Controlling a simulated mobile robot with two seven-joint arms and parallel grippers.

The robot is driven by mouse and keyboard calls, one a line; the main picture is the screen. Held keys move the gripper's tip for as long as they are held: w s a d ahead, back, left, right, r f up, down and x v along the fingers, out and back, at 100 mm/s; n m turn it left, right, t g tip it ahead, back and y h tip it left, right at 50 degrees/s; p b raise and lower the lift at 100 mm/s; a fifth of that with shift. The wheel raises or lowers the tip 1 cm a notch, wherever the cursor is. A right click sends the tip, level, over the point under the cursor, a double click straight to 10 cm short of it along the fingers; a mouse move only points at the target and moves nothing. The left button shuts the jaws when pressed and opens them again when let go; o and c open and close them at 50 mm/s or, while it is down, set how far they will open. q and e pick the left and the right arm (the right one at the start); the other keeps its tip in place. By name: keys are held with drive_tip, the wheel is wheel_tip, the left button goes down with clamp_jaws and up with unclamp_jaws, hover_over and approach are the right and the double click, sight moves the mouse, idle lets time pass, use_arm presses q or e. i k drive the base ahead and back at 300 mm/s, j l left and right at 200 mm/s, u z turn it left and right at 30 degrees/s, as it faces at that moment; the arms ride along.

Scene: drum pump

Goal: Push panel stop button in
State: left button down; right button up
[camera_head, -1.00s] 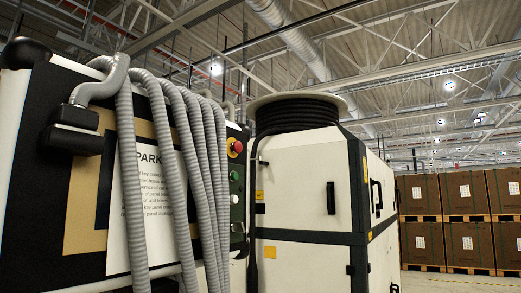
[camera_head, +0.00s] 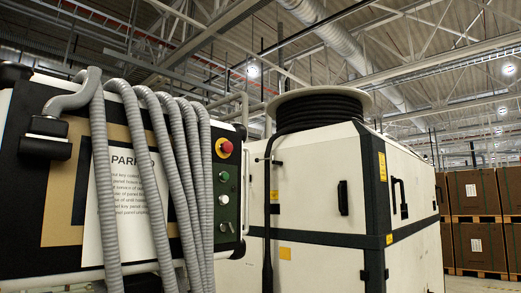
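A red round button on a yellow base (camera_head: 224,148) sits high on the right edge of the black control panel (camera_head: 232,208). Below it on the same strip are a green button (camera_head: 224,176), a pale round control (camera_head: 223,199) and a dark lower control. Whether the red button is in or out cannot be told from here. Neither of my grippers shows in the head view.
Grey corrugated hoses (camera_head: 158,170) hang over the panel front, left of the buttons. A paper sign (camera_head: 110,215) is behind them. A white cabinet (camera_head: 315,195) with a black hose reel on top stands close on the right. Stacked brown boxes (camera_head: 474,215) are farther back.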

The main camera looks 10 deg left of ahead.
sight(227, 147)
drive_tip(key=i+l+z, duration=0.1)
drive_tip(key=i, duration=0.35)
drive_tip(key=i+l+z, duration=0.1)
drive_tip(key=i+l, duration=0.15)
drive_tip(key=i, duration=0.2)
drive_tip(key=i+j, duration=0.3)
drive_tip(key=z, duration=0.05)
